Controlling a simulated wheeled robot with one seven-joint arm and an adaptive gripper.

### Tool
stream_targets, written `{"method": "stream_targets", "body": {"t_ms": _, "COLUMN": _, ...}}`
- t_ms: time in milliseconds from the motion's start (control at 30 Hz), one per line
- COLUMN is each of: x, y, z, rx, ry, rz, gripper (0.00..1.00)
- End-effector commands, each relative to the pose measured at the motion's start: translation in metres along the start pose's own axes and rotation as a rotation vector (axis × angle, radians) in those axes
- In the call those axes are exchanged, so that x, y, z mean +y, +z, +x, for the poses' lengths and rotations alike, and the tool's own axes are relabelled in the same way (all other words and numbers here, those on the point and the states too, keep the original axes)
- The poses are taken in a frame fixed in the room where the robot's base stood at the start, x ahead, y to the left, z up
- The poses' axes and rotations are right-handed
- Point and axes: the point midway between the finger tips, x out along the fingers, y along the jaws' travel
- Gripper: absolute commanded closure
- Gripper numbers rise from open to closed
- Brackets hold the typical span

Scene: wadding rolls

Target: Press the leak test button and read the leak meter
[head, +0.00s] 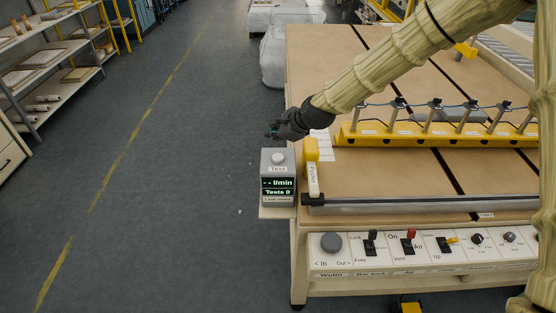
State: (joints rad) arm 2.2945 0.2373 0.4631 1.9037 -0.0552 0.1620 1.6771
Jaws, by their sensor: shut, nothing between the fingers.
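The leak tester (277,177) is a grey box on a small shelf at the left front corner of the machine table. Its round white button (278,157) is on the top face, above a "Test" label. The leak meter display (277,187) is dark with green text reading "-- l/min" and "Tests 0", with a small "Leak tester" label below. My gripper (272,131) is black, shut and empty. In the picture it is just above the button, apart from it; its exact height over the button cannot be told.
A yellow block with a "Pusher" label (311,165) stands right beside the tester. A yellow rail (430,139) with several clamps crosses the table. A control panel (330,266) with knobs and switches runs along the front. The floor to the left (170,200) is clear.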

Motion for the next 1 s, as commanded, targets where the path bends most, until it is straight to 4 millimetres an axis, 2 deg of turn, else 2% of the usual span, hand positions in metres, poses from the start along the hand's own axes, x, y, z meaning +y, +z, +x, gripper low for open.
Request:
{"method": "stream_targets", "body": {"t_ms": 200, "x": 0.018, "y": -0.011, "z": 0.011, "rx": -0.001, "ry": -0.007, "rz": -0.004, "gripper": 1.0}}
{"method": "stream_targets", "body": {"t_ms": 500, "x": 0.026, "y": -0.025, "z": 0.035, "rx": -0.001, "ry": 0.0, "rz": -0.001, "gripper": 1.0}}
{"method": "stream_targets", "body": {"t_ms": 1000, "x": 0.026, "y": -0.026, "z": 0.036, "rx": -0.001, "ry": 0.0, "rz": -0.001, "gripper": 1.0}}
